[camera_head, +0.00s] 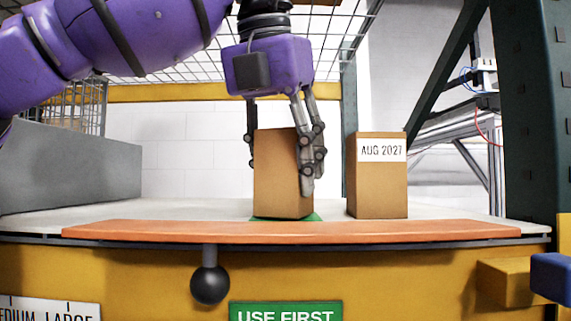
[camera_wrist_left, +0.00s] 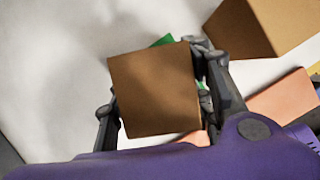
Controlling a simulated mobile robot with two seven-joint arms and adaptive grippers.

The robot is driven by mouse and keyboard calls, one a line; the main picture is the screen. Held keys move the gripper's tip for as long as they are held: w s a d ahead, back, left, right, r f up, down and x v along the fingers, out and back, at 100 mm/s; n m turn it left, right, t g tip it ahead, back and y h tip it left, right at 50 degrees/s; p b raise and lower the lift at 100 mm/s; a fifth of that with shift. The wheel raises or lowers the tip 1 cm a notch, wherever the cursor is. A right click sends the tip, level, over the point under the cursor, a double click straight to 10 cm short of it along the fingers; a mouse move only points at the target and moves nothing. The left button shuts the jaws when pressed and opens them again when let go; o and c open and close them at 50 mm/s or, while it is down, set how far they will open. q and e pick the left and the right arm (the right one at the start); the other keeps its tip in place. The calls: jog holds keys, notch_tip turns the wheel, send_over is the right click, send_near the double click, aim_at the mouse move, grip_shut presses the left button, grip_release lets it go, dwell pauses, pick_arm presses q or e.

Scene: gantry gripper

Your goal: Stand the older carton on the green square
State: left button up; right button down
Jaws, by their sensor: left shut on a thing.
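A plain brown carton (camera_head: 278,174) stands upright over the green square (camera_head: 312,217), which shows only as a thin strip at its base. My left gripper (camera_head: 284,165) is shut on this carton, with fingers on both sides. No label shows on its visible faces. In the left wrist view the held carton (camera_wrist_left: 155,90) fills the middle, with green (camera_wrist_left: 162,41) at its edge. I cannot tell whether its base touches the square. A second carton (camera_head: 380,185) marked "AUG 2027" stands to the right, apart from the first; it also shows in the left wrist view (camera_wrist_left: 240,30).
An orange strip (camera_head: 290,232) runs along the shelf's front edge, above a "USE FIRST" sign (camera_head: 285,313) and a black knob (camera_head: 210,284). A grey bin (camera_head: 70,178) stands at left. A dark green post (camera_head: 530,120) stands at right. The shelf (camera_head: 190,212) is clear left of the held carton.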

pick_arm(q)
jog(key=shift+f, duration=0.1)
jog(key=o, duration=1.4)
jog(key=shift+w+f, duration=0.1)
jog(key=shift+w, duration=0.05)
jog(key=v, duration=1.2)
